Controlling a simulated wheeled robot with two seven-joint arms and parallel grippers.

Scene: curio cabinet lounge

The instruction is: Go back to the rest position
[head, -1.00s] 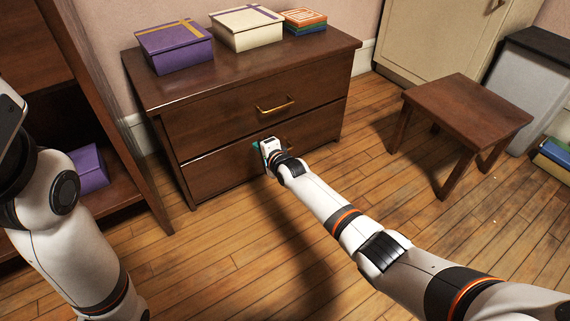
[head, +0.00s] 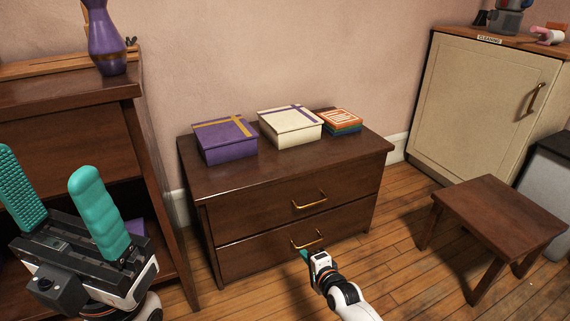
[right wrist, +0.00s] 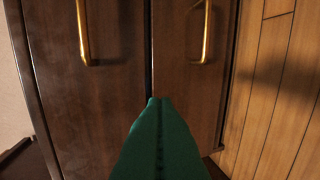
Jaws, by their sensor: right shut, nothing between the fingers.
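My right gripper (head: 305,254) is shut and empty, close to the lower drawer of the dark wooden dresser (head: 250,190). In the right wrist view its green fingers (right wrist: 158,145) are together, pointing at the dresser front between the two brass handles. I cannot tell whether they touch the wood. My left gripper (head: 48,195) is raised at the left of the head view, its two teal fingers spread wide with nothing between them. Both dresser drawers look closed.
A purple box (head: 225,142), a cream box (head: 290,127) and a small stack (head: 341,121) stand on the dresser. A dark shelf unit (head: 60,130) with a purple vase (head: 106,40) is at left. A wooden stool (head: 495,215) and a cream cabinet (head: 485,100) are at right.

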